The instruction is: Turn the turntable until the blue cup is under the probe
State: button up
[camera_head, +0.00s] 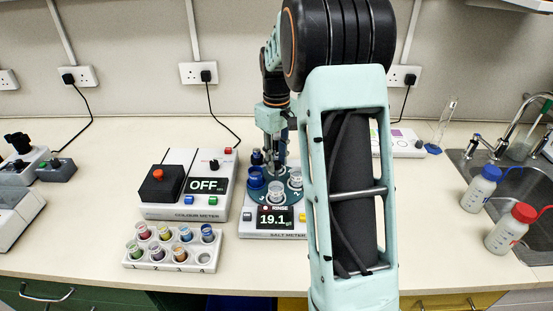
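The turntable (264,195) is a dark teal numbered disc on top of the salt meter (247,228), left of my upper arm. A blue cup (256,178) stands at its left side. A clear cup (276,192) stands at its front and another pale cup (294,178) at its right. My gripper (272,158) points down over the back middle of the turntable, behind the front cup. Its fingertips are too small and overlapped to tell whether they are open or touching anything. I cannot make out the probe clearly behind the gripper.
The salt meter display (275,219) reads 19.1 under "RINSE". A colour meter (183,190) reading OFF stands to the left. A rack (145,254) of several coloured vials is in front of it. Wash bottles (481,187) and a sink (520,195) are at right.

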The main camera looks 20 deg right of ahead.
grip_shut()
jog(key=shift+m, duration=0.4)
jog(key=shift+m+p, duration=0.4)
jog(key=shift+m, duration=1)
jog(key=shift+m+p, duration=0.35)
jog(key=shift+m, duration=1.85)
jog(key=shift+r+m+p, duration=0.1)
jog(key=shift+m+p, duration=0.45)
jog(key=shift+m, duration=2.05)
jog(key=shift+m+p, duration=0.4)
jog(key=shift+m, duration=2)
